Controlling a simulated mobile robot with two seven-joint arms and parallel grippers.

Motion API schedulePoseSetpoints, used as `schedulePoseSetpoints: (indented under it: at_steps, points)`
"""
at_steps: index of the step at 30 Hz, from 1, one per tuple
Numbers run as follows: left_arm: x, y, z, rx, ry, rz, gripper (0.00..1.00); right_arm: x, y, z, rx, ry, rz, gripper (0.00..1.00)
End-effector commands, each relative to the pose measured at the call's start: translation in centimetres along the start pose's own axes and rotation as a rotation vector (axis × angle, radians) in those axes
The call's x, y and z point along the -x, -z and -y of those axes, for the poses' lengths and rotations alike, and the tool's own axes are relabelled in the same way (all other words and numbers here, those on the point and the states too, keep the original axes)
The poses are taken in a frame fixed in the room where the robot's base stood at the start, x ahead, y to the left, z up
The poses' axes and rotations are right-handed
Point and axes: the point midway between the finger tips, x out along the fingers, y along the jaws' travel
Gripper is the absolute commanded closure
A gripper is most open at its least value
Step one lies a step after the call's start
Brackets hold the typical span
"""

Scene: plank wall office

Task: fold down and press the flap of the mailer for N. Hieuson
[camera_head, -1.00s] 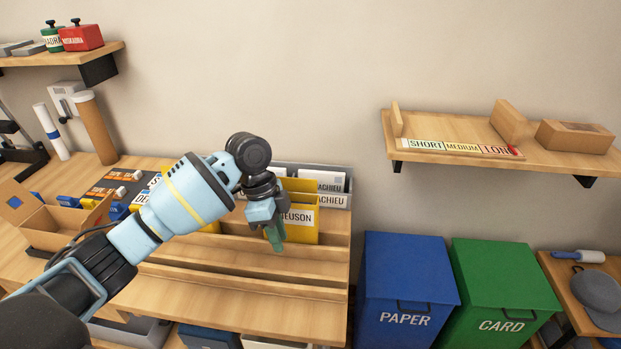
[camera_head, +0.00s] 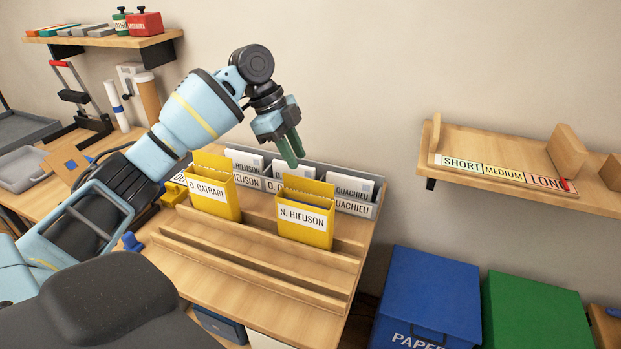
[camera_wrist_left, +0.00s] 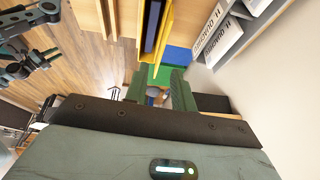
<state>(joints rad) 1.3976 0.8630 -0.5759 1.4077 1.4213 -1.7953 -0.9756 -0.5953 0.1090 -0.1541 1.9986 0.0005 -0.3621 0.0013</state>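The yellow mailer for N. Hieuson (camera_head: 303,219) stands upright in the wooden slotted rack (camera_head: 255,262). Its flap (camera_head: 309,187) sticks up at the back, unfolded. My left gripper (camera_head: 292,151) is above and behind this mailer, apart from it, with its green fingers pointing down. In the left wrist view the fingers (camera_wrist_left: 160,90) are apart with nothing between them. A yellow mailer edge (camera_wrist_left: 166,28) with a dark blue filling shows beyond them; I cannot read its name there.
Another yellow mailer, D. Qatrabi (camera_head: 209,197), stands to the left with its flap up. A grey sorter (camera_head: 357,207) with white cards and name labels is close behind. A blue paper bin (camera_head: 425,300) and a green bin (camera_head: 535,315) stand to the right. The front rack slots are empty.

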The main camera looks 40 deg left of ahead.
Motion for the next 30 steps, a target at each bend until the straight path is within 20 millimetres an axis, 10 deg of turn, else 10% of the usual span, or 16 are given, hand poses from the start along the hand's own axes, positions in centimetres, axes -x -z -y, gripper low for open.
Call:
schedulePoseSetpoints:
  at_steps: [15,30]
  points:
    - [-6.8,0.0,-0.1,0.000,-0.003,0.001,0.75,0.2,-1.4,0.1,-0.001,0.002,0.028,0.64]
    - [-7.5,0.0,0.0,0.000,-0.001,0.001,0.86,-0.1,-0.3,-0.1,0.002,0.001,0.005,0.64]
